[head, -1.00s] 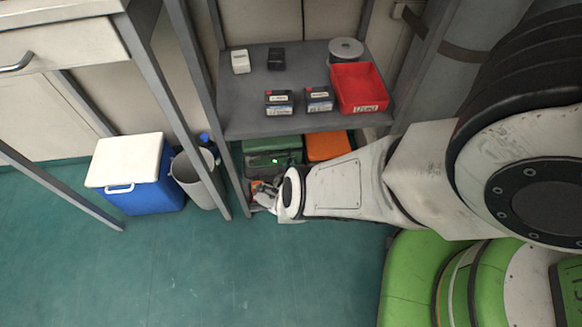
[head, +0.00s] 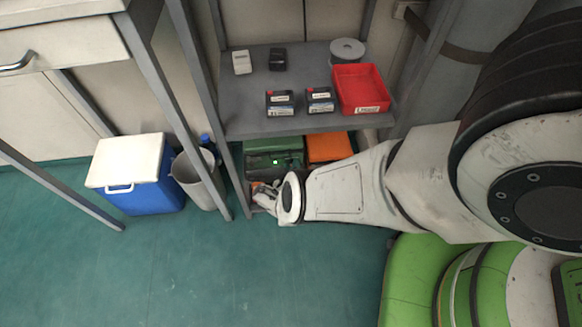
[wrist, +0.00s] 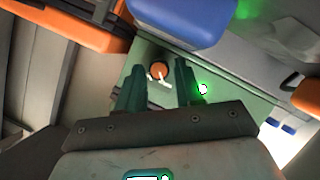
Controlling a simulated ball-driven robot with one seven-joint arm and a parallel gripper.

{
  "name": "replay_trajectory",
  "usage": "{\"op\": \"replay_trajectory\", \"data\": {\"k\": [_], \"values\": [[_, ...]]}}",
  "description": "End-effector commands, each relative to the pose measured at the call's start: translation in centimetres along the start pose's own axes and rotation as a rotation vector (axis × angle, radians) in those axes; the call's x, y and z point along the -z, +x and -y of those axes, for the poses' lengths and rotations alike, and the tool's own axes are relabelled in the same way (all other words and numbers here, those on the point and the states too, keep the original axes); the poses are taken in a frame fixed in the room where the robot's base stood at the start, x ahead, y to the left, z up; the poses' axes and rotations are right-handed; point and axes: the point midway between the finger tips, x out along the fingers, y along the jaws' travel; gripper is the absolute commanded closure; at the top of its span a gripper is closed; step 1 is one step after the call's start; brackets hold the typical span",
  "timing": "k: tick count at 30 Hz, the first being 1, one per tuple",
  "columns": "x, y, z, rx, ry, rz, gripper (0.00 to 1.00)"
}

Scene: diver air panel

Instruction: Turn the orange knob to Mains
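The orange knob (wrist: 158,70) shows in the wrist view on a green panel (wrist: 245,97), with white marks beside it. The lettering of the marks is too small to read, so I cannot tell which one is Mains. My gripper (wrist: 160,65) is open, with one dark finger to each side of the knob in the picture. I cannot tell how far the fingertips are from the knob, and no contact is visible. A green light (wrist: 203,89) glows right of the fingers. In the head view, the green unit (head: 273,146) sits under the grey shelf; the knob is not discernible there.
An orange case (head: 328,147) sits right of the green unit. Above, the grey shelf (head: 240,118) holds a red bin (head: 360,88), a spool (head: 347,50) and several small boxes. A shelf post, grey bin (head: 198,180) and blue cooler (head: 140,190) stand left. Open floor lies in front.

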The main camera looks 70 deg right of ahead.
Motion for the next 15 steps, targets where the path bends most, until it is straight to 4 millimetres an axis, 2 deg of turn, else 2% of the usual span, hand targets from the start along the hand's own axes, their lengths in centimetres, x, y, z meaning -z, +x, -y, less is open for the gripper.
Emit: {"op": "replay_trajectory", "data": {"k": [5,15], "values": [[0.1,-0.8,-0.1,0.0,0.0,0.001,0.64],[0.4,-6.7,-0.2,0.004,-0.002,0.0,0.64]]}}
